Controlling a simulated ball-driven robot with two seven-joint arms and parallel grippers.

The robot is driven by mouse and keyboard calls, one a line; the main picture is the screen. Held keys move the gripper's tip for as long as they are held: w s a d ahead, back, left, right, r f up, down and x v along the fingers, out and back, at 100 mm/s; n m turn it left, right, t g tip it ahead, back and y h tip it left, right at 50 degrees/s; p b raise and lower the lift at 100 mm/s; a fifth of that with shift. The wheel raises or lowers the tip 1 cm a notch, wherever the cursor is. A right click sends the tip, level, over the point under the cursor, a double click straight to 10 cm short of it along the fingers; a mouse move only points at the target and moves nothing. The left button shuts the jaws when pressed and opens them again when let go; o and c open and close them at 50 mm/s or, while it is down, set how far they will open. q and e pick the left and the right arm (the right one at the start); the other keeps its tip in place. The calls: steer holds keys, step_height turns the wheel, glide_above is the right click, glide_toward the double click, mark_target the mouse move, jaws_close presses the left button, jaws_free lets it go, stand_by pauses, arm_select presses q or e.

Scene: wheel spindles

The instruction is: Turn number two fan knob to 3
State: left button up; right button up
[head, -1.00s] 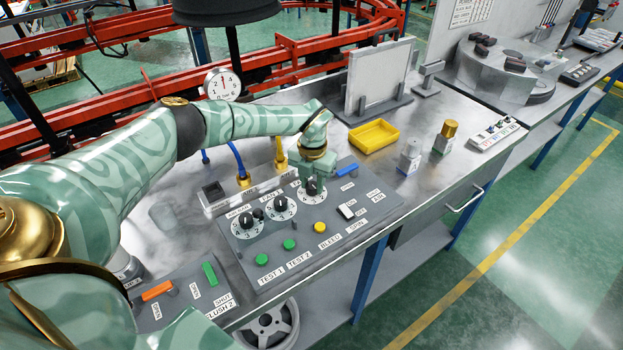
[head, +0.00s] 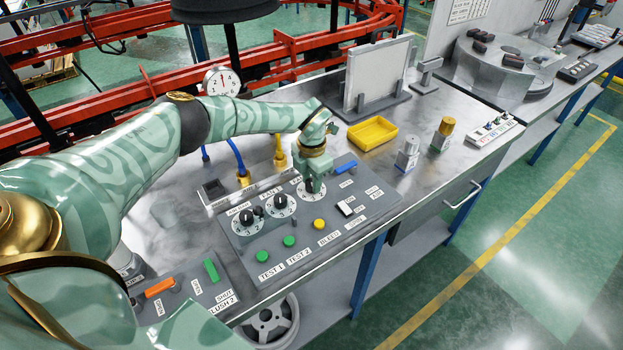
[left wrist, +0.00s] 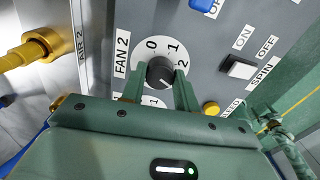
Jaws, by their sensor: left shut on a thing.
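The FAN 2 knob (left wrist: 160,72) is a dark round knob on a white dial with the numbers 0, 1 and 2 showing; the gripper hides part of the dial. In the left wrist view its pointer is hard to make out. My left gripper (left wrist: 160,90) is shut on this knob, one finger on each side. In the head view the left gripper (head: 316,184) covers the knob, and the white dial (head: 309,196) shows around it.
The FAN 1 knob (head: 280,202) and another knob (head: 246,217) stand left on the same panel. Green buttons (head: 289,241), a yellow button (head: 319,224) and a white SPIN switch (head: 344,208) are nearby. A yellow tray (head: 372,134) sits behind on the bench.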

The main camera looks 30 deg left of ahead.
mark_target(311, 182)
arm_select(q)
steer(key=o, duration=1)
steer(key=shift+c, duration=0.2)
step_height(311, 182, up, 16)
steer(key=p, duration=0.3)
steer(key=shift+r, duration=0.2)
